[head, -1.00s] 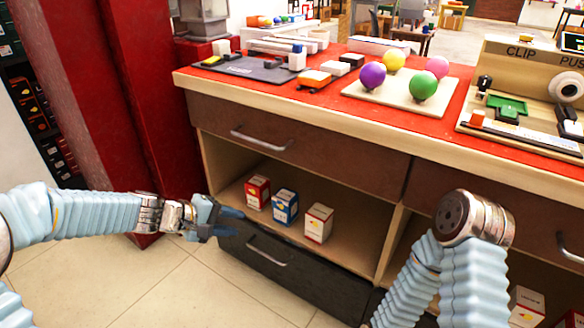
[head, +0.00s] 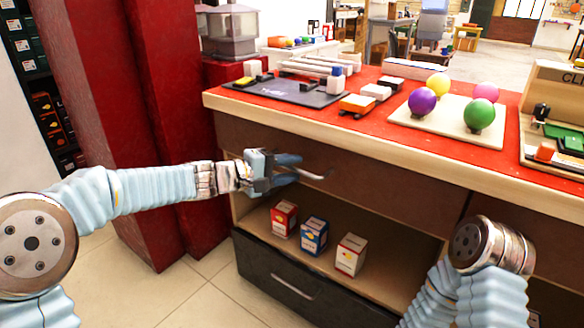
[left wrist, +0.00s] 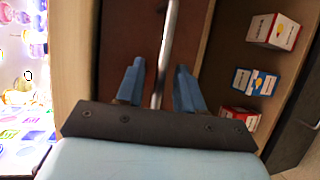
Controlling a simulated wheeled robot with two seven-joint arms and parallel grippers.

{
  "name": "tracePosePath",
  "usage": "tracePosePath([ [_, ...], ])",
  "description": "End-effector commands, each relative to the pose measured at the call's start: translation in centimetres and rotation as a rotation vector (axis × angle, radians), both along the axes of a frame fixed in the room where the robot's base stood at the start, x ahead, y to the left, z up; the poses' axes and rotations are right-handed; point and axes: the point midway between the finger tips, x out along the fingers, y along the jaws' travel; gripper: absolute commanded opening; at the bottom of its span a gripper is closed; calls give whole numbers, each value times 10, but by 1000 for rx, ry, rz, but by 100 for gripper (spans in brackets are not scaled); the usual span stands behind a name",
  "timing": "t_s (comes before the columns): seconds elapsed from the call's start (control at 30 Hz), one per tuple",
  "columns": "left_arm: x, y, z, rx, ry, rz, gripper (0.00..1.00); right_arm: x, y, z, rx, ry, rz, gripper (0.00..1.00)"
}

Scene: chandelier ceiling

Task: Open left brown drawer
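The left brown drawer (head: 370,188) is the dark brown front under the red counter top, and it looks closed. Its silver bar handle (head: 316,174) runs across the front. My left gripper (head: 290,169) is at the handle's left end. In the left wrist view the gripper (left wrist: 159,85) is open, with one blue finger on each side of the handle (left wrist: 168,45); the fingers look apart from the bar. My right arm shows at the lower right of the head view, but its gripper is out of view.
Below the drawer is an open shelf with a red box (head: 284,217), a blue box (head: 314,236) and a white box (head: 350,254). A black drawer (head: 300,285) lies under it. Red pillars (head: 165,120) stand left of the cabinet.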

Motion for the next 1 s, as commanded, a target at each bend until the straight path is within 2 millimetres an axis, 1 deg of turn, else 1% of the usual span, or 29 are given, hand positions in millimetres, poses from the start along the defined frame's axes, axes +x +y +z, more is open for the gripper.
tracePosePath([
  [0.13,4,-7,-1,0,0,1,37,0,0,1,0,0,0,43],
  [0.37,5,-7,-2,0,0,1,37,0,0,0,0,0,0,43],
  [0.4,5,-7,-2,0,0,1,34,0,0,0,0,0,0,43],
  [0.47,4,-7,-2,0,0,1,25,0,0,0,0,0,0,43],
  [0.6,4,-7,-2,0,0,1,3,0,0,1,0,0,0,43],
  [0.63,4,-7,-2,0,0,1,0,0,0,0,0,0,0,43],
  [1.0,4,-6,-2,1,1,1,0,0,0,0,0,0,0,43],
])
